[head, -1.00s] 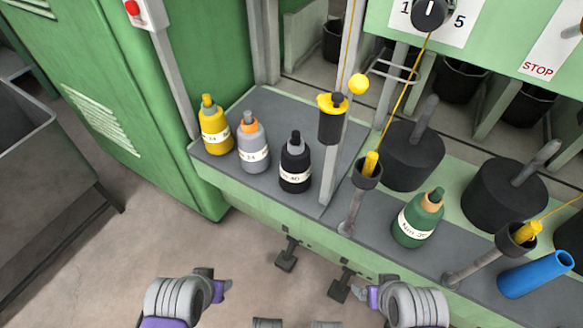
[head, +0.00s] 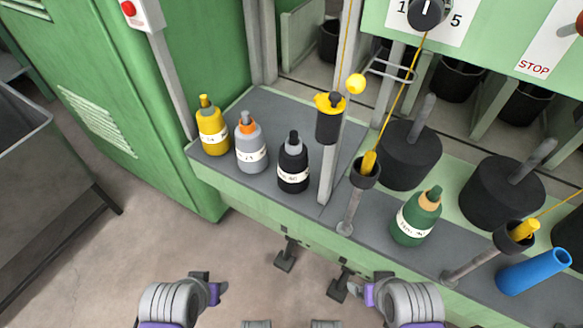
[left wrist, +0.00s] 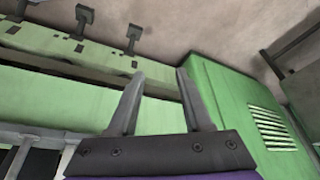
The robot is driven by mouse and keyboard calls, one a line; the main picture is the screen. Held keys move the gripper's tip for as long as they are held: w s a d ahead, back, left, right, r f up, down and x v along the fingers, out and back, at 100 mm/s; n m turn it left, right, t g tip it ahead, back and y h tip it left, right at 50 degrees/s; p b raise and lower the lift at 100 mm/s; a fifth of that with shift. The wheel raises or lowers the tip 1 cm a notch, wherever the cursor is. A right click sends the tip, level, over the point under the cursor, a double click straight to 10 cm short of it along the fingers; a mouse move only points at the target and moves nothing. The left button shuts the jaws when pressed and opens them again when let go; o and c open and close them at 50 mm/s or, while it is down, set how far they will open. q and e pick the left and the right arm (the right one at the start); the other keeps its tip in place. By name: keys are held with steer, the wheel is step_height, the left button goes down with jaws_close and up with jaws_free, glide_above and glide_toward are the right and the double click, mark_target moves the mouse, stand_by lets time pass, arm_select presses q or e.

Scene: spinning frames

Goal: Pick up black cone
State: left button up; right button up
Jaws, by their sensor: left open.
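The black cone (head: 293,165) stands upright on the grey shelf of the green machine, with a white label around it and a dark tip. It is at the right end of a row of three cones. My left gripper (head: 222,289) is low in the head view, in front of the machine and well apart from the cone. In the left wrist view its two fingers (left wrist: 158,95) are spread with nothing between them. My right gripper (head: 362,294) is also low, apart from the cones; its finger opening does not show clearly.
A grey cone (head: 251,148) and a yellow cone (head: 212,130) stand left of the black one. A metal post (head: 327,177) rises close on its right. A green cone (head: 415,218) and blue tube (head: 535,272) are farther right. Floor in front is mostly clear.

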arm_select(q)
steer(key=o, duration=0.4)
steer(key=shift+w, duration=0.25)
steer(key=o, duration=0.4)
steer(key=w+y, duration=0.1)
steer(key=w, duration=0.1)
steer(key=w+t+y, duration=0.1)
steer(key=w, duration=0.1)
steer(key=w+r+y+p, duration=0.1)
steer(key=shift+w+a+n+t, duration=0.35)
steer(key=shift+w+n+t, duration=0.05)
steer(key=t+h+p, duration=0.2)
steer(key=t, duration=0.9)
glide_toward(294, 160)
step_height(294, 160, down, 3)
steer(key=w, duration=0.9)
steer(key=w+f+b, duration=0.1)
steer(key=w, duration=0.2)
steer(key=shift+w+a, duration=0.25)
steer(key=shift+a, duration=0.1)
